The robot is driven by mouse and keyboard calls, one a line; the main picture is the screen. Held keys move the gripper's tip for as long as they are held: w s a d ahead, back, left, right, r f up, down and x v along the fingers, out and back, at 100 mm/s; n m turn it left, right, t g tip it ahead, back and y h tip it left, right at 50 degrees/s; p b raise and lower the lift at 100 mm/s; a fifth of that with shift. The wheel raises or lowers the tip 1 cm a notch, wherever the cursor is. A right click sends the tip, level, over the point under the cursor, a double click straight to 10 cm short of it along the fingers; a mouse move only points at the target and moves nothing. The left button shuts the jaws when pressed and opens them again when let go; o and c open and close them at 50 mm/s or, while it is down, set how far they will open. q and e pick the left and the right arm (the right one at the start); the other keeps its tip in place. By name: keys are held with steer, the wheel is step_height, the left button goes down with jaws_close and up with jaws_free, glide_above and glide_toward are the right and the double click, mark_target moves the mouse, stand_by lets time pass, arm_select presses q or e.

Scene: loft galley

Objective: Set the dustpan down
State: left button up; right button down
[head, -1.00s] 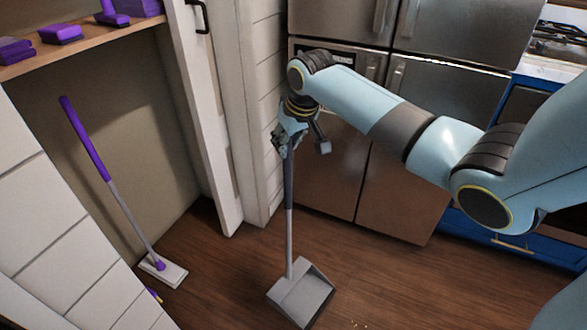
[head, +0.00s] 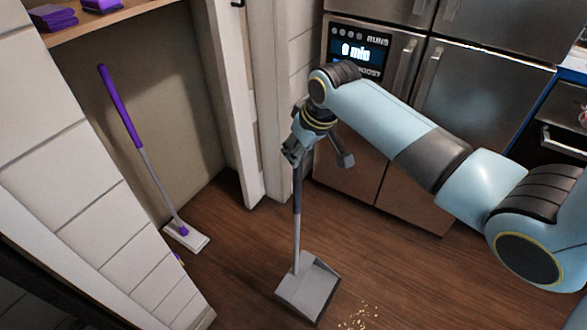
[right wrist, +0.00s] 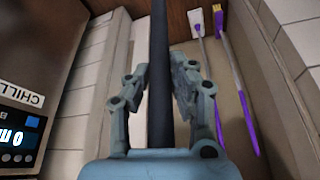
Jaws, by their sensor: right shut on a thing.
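The grey long-handled dustpan (head: 308,287) is upright in the head view, its pan low at or just above the wooden floor; I cannot tell whether it touches. My right gripper (head: 294,152) is shut on the upper part of its dark handle. In the right wrist view the handle (right wrist: 161,80) runs between the two fingers of the right gripper (right wrist: 160,95). My left gripper is not in view.
Crumbs (head: 360,317) lie on the floor right of the pan. A purple-handled mop (head: 146,165) leans in an open closet at left, under a shelf (head: 110,18) with purple items. A steel fridge (head: 365,100) stands behind. Wooden floor (head: 395,250) is free at right.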

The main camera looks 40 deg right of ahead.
steer(key=shift+w+a+f+b, duration=0.1)
steer(key=shift+a+f+b, duration=0.25)
steer(key=shift+f, duration=0.85)
steer(key=shift+a+f+b, duration=0.1)
steer(key=shift+a+f, duration=0.3)
steer(key=shift+f, duration=0.9)
steer(key=c, duration=1.1)
jaws_free()
steer(key=shift+c, duration=0.2)
